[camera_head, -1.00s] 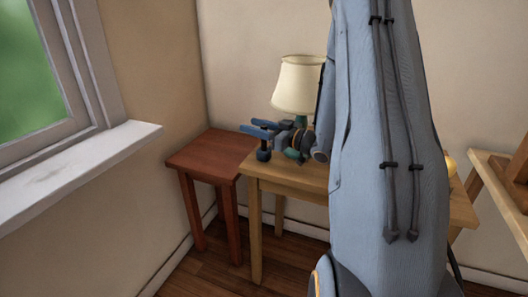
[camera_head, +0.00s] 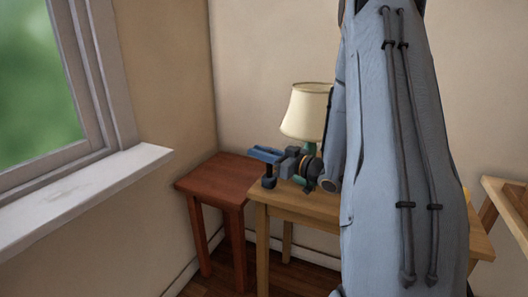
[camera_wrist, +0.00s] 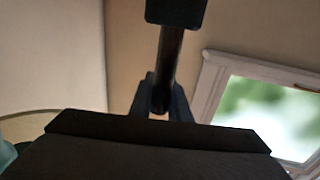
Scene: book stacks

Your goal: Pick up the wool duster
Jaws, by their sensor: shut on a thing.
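My gripper (camera_head: 266,155) has blue fingers and is in front of the lamp in the head view, above the near left end of the light wooden table. In the wrist view my gripper (camera_wrist: 163,100) is shut on a dark rod (camera_wrist: 169,60) with a dark block (camera_wrist: 175,11) at its end. I take this to be the wool duster; no woolly part shows clearly. In the head view a small dark piece (camera_head: 268,182) hangs below the fingers. Whether it touches the table cannot be told.
The light wooden table (camera_head: 300,205) carries a lamp with a cream shade (camera_head: 306,110). A red-brown side table (camera_head: 215,178) stands left of it with a bare top. The window sill (camera_head: 85,185) is at the left. My grey arm hides much of the right side.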

